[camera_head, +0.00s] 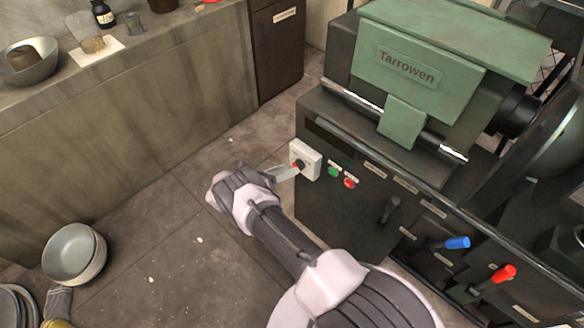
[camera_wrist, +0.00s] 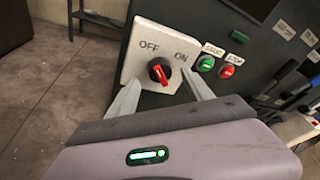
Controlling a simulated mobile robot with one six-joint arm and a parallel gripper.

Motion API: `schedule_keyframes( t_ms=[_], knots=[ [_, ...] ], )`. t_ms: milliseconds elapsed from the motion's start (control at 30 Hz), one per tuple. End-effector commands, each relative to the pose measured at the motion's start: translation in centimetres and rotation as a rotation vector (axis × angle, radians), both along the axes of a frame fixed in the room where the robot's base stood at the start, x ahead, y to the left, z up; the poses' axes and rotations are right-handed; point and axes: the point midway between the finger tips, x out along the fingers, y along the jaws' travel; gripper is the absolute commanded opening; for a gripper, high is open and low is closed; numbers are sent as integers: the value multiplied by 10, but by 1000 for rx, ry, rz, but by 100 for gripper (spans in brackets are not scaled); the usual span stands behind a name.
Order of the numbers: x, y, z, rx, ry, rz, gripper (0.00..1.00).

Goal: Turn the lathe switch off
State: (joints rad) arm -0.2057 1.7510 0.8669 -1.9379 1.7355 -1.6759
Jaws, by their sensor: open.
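The lathe switch is a black knob with a red strip (camera_wrist: 159,70) on a white plate (camera_wrist: 140,58) marked OFF at left and ON at right in the wrist view. The red strip slants; I cannot tell for sure which label it points to. In the head view the white switch plate (camera_head: 311,160) is on the lathe's dark front panel. My gripper (camera_wrist: 161,82) is open, with one pale finger on each side of the knob; contact is not clear. In the head view my gripper (camera_head: 291,172) reaches the switch from the left and partly hides the knob.
A green button (camera_head: 334,172) and red button (camera_head: 349,183) sit right of the switch. A black lever (camera_head: 389,210), blue handle (camera_head: 458,243) and red handle (camera_head: 503,273) lie further right. The green lathe housing (camera_head: 410,70) rises above. Bowls (camera_head: 72,253) stand on the open floor at left.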

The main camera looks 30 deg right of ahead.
Motion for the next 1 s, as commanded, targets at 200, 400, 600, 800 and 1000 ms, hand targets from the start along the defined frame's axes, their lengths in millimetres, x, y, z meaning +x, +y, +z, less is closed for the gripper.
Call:
schedule_keyframes(
  t_ms=[200,400,600,800,1000],
  knots=[
    [-8,71,15,0,-3,5,60],
    [-15,121,23,1,-2,1,60],
    [-18,140,28,1,0,-1,60],
    [-18,140,28,0,0,-1,60],
    [-18,140,28,0,-1,-2,60]
  ],
)
